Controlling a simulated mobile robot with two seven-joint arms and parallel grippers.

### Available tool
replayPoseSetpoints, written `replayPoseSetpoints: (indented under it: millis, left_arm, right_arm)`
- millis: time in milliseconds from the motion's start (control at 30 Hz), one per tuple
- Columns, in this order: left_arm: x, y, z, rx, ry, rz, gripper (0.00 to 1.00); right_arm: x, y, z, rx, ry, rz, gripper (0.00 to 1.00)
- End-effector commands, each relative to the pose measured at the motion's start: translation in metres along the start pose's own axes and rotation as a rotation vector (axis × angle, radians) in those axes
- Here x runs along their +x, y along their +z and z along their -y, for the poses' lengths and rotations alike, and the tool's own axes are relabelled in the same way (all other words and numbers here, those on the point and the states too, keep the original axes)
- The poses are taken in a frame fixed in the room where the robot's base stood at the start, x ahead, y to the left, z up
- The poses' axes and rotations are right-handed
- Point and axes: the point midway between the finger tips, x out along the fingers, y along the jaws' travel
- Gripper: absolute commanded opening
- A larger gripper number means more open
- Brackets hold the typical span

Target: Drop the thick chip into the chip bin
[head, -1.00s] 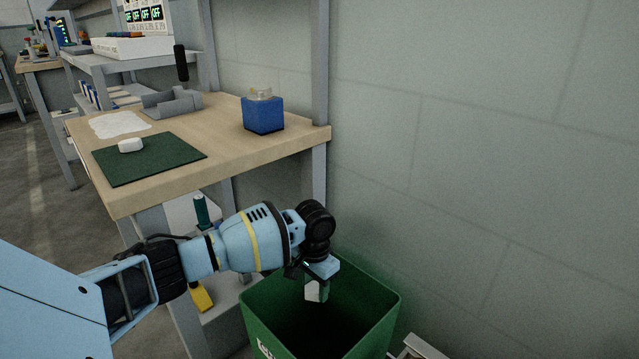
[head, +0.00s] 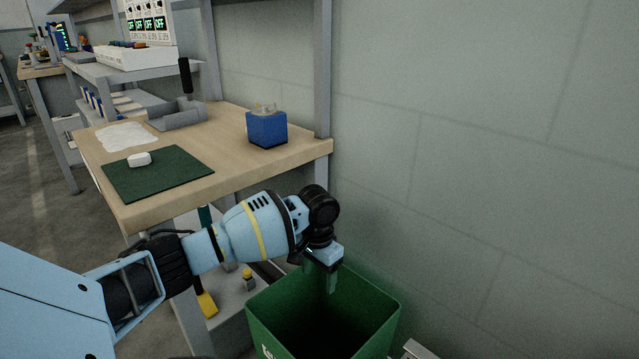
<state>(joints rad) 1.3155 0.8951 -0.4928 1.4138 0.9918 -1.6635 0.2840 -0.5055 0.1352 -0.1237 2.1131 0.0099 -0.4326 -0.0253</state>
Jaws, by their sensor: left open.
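The chip bin (head: 275,325) is a green open-topped bin on the floor at the bottom centre, with white lettering on its front. My left gripper (head: 325,283) points down over the bin's mouth near its back rim. It is open, and I see nothing held between its fingers. The thick chip is not visible; the bin's inside is dark and its bottom cannot be made out. My right gripper is out of view.
A wooden bench (head: 225,175) stands behind my left arm. It carries a green mat (head: 170,178) with a white block (head: 139,160), a white cloth-like patch (head: 127,137), a grey holder (head: 178,117) and a blue box (head: 267,129). A wall bounds the right.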

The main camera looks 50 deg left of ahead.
Motion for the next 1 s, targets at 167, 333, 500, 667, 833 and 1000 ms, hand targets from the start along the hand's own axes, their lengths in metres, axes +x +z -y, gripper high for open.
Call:
replayPoseSetpoints:
  millis: [167,333,500,667,833,1000]
  left_arm:
    - [-0.009,0.000,0.000,0.001,0.000,0.000,0.66]
    - [-0.008,0.000,0.000,0.000,0.000,0.000,0.66]
    - [-0.008,0.000,0.000,0.000,0.000,0.000,0.66]
    - [-0.008,0.000,0.000,0.000,0.000,0.000,0.66]
    - [-0.008,0.000,0.000,0.000,0.000,0.000,0.66]
    - [-0.008,0.000,0.000,0.000,0.000,0.001,0.66]
  right_arm:
    - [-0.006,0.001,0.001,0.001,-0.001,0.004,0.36]
    - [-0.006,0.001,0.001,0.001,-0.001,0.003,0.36]
    - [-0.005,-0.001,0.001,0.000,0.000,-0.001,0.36]
    - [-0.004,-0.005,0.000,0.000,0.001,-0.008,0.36]
    - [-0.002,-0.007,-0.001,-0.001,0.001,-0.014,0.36]
    - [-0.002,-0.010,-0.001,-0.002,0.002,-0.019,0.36]
